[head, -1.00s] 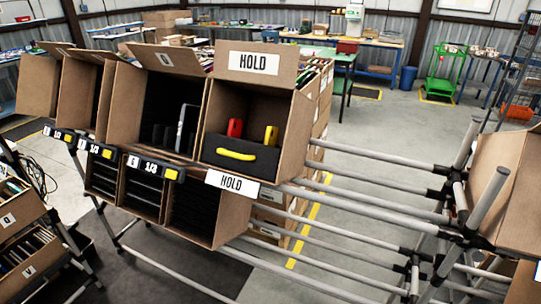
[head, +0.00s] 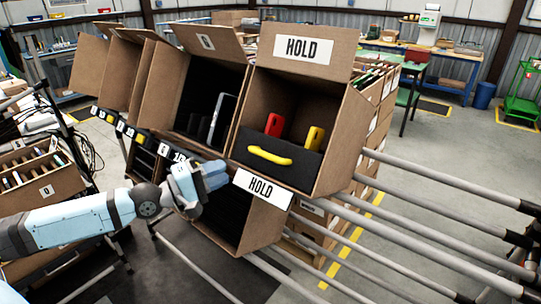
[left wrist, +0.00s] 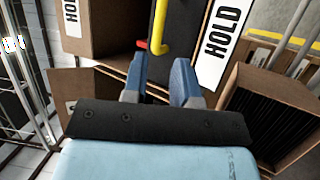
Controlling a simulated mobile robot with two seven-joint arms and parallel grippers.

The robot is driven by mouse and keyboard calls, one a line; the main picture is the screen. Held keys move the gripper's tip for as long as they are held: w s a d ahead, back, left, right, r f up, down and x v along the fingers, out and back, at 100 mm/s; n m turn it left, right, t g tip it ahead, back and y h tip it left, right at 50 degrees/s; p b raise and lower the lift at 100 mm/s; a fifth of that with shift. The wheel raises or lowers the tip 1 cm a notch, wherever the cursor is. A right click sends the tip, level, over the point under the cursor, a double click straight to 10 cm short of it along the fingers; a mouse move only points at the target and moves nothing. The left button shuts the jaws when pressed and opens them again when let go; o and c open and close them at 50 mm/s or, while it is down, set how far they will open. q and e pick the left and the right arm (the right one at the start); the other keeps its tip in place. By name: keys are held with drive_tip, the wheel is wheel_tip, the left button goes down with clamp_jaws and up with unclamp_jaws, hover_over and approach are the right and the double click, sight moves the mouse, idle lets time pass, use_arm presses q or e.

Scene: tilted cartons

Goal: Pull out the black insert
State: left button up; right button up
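The black insert (head: 283,176) sits inside the tilted cardboard carton marked HOLD (head: 336,140). A yellow handle (head: 268,157) runs across its front face. A red piece (head: 274,125) and a yellow piece (head: 313,138) stand up behind that face. My left gripper (head: 216,178) is left of and slightly below the insert, outside the carton. In the left wrist view its two blue fingers (left wrist: 160,80) are apart with nothing between them. The yellow handle (left wrist: 161,34) and the dark insert (left wrist: 179,35) lie beyond the fingertips. My right gripper is not in view.
A neighbouring open carton (head: 213,85) with dark contents stands left of the HOLD carton. Smaller open bins sit below, partly hidden by my left arm. A white HOLD label (head: 263,189) hangs under the insert. Grey rails (head: 430,180) extend right; floor shows beyond.

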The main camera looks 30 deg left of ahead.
sight(264, 157)
use_arm(q)
drive_tip(key=p+x, duration=0.2)
drive_tip(key=x, duration=1)
drive_tip(key=shift+w+d+p, duration=0.25)
drive_tip(key=shift+p, duration=0.1)
drive_tip(key=shift+f, duration=0.1)
clamp_jaws()
